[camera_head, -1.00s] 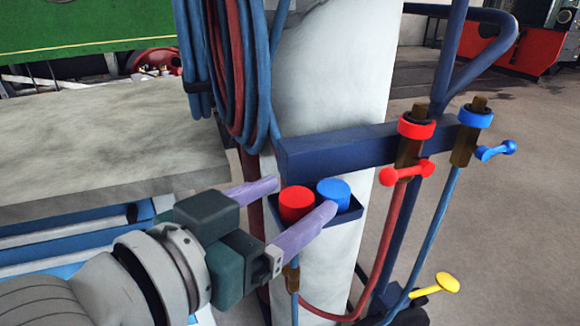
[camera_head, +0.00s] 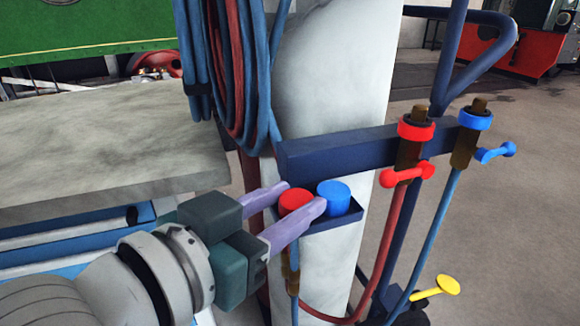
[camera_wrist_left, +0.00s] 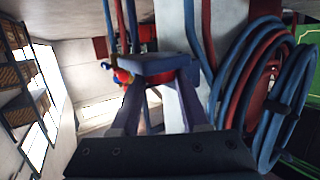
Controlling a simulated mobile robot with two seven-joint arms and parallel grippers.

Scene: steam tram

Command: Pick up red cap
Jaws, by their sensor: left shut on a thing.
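The red cap (camera_head: 294,197) sits at the left end of a small dark blue tray (camera_head: 340,220). The blue cap (camera_head: 334,197) stands right beside it in the tray. My left gripper (camera_head: 302,198) is shut on the red cap, one finger on its far side and one in front, hiding much of the cap's side. The front fingertip is very near the blue cap; I cannot tell whether they touch. In the left wrist view a strip of red (camera_wrist_left: 162,77) shows between the fingers. My right gripper is not in view.
A dark blue bar (camera_head: 350,150) runs behind the tray to red (camera_head: 415,131) and blue (camera_head: 475,117) valve fittings. A pale cylinder (camera_head: 330,80) stands behind. Floor at right is open.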

